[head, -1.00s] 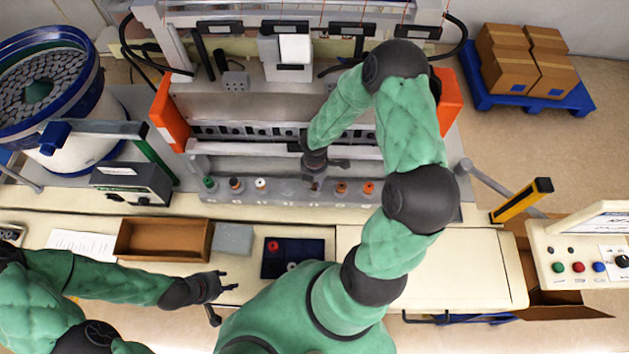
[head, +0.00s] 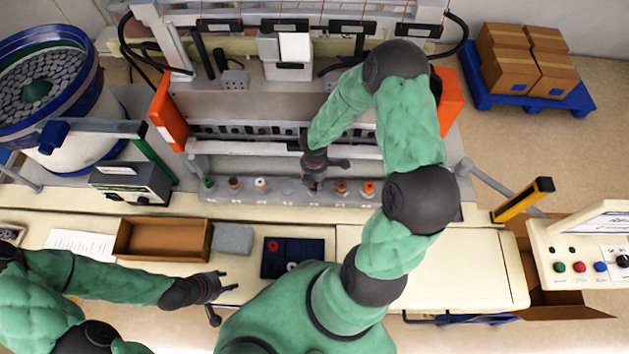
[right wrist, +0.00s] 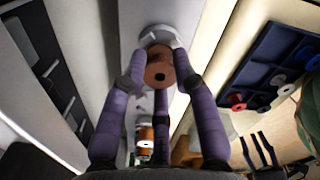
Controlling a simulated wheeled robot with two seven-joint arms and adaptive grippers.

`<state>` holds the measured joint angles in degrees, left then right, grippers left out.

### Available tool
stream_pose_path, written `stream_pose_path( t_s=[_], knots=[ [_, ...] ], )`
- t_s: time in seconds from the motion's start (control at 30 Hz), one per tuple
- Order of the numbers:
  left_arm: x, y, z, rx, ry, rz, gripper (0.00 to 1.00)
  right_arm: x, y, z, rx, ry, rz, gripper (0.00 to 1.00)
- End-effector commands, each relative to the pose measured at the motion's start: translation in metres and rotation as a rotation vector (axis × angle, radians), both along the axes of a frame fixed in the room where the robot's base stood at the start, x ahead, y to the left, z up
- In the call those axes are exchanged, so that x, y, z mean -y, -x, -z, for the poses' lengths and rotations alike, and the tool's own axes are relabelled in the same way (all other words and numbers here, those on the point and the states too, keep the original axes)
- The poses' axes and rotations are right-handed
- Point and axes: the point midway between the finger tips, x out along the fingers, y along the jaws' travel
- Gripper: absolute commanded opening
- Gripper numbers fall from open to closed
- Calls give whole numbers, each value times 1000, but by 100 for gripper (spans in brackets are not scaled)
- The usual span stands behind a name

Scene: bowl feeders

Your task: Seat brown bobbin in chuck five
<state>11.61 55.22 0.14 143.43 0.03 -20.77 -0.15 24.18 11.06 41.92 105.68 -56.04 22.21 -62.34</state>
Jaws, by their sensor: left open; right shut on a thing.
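The brown bobbin (right wrist: 158,72) is between the purple fingers of my right gripper (right wrist: 163,85), which is shut on it. A pale round chuck (right wrist: 160,36) shows just beyond the bobbin in the right wrist view. I cannot tell whether the bobbin touches it or how deep it sits. In the head view my right gripper (head: 314,182) is over the grey chuck rail (head: 287,196), right of the rail's middle, and hides the bobbin and chuck there.
The rail also carries green (head: 208,183), brownish (head: 234,184), white (head: 261,185) and two orange bobbins (head: 342,188). A dark blue tray (head: 308,246) holds loose bobbins. A brown open box (head: 163,240) and grey block (head: 233,238) lie left of it. The table's right side is clear.

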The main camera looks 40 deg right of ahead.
Motion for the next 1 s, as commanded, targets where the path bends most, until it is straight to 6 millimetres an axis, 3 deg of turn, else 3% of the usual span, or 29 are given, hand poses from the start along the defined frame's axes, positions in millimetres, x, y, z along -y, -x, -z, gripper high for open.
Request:
stream_pose_path(
  t_s=[0.43, 0.47, 0.5, 0.83, 1.0],
  knots=[
    [0, 0, 8, 0, 0, 0, 46, 0, 0, 8, 0, 0, 0, 7],
    [0, 0, 8, 0, 0, 0, 46, 0, 0, 8, 0, 0, 0, 35],
    [0, 0, 7, 0, 0, 0, 46, 0, 0, 8, 0, 0, 0, 39],
    [0, 0, 6, 0, 0, 0, 46, 0, 0, 6, 0, 0, 0, 39],
    [0, 0, -5, 0, 0, 0, 46, 0, 0, -6, 0, 0, 0, 39]
  ],
)
